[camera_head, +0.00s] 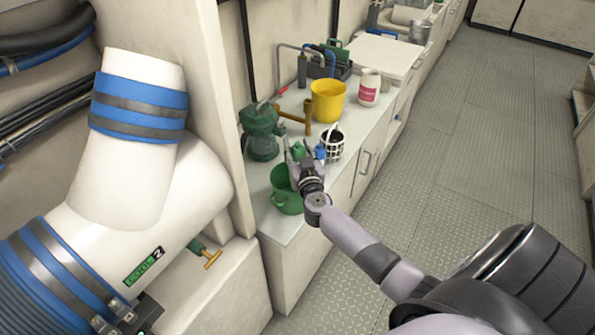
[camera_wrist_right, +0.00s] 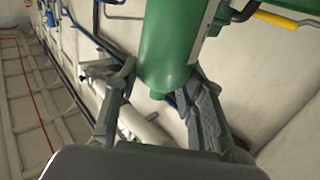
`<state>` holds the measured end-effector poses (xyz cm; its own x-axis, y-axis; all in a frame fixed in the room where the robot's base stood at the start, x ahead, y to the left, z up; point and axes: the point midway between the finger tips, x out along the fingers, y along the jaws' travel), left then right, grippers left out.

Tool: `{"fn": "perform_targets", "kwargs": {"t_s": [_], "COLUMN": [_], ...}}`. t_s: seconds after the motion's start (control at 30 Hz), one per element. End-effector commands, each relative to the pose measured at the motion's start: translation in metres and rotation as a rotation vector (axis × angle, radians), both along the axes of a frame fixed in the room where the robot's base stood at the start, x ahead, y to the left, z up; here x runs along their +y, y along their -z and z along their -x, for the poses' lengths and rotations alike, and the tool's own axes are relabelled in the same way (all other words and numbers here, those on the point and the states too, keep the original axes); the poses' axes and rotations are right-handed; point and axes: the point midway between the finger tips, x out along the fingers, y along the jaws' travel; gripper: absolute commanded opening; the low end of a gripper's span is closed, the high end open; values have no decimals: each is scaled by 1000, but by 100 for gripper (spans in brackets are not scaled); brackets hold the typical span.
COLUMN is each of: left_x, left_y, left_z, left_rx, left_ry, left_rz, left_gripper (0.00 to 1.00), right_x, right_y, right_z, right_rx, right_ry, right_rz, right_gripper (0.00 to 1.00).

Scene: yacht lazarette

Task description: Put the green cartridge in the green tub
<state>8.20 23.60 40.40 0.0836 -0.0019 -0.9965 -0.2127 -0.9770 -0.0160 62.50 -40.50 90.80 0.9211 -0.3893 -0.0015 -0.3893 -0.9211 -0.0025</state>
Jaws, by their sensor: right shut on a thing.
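My right gripper (camera_head: 304,162) is over the counter and shut on the green cartridge (camera_head: 298,149). In the right wrist view the cartridge (camera_wrist_right: 172,45) is a smooth green cylinder between the two fingers of the gripper (camera_wrist_right: 160,82). The green tub (camera_head: 284,203) stands at the counter's near end, just below and left of the gripper in the head view. The gripper and wrist cover part of the tub, so its inside shows only in part. My left gripper is not in view.
A green pump (camera_head: 262,137) stands behind the tub. A blue item (camera_head: 320,151) and a white basket (camera_head: 331,147) are right beside the gripper. A yellow bucket (camera_head: 328,101) and white jug (camera_head: 369,88) stand farther back. A large white pipe (camera_head: 135,205) fills the left. The floor at right is clear.

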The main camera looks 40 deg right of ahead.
Motion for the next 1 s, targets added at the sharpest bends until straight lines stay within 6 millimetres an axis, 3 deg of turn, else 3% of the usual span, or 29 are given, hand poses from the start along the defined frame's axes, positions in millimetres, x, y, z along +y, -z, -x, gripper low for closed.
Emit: {"fn": "perform_targets", "kwargs": {"t_s": [0.4,1.0], "left_x": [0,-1], "left_y": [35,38], "left_z": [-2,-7], "left_rx": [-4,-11], "left_ry": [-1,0], "left_rz": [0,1], "left_gripper": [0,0], "right_x": [0,0], "right_y": [53,63], "right_z": [0,0], "right_rx": [-1,-2], "right_ry": [0,0], "right_rz": [0,0], "right_gripper": [0,0]}}
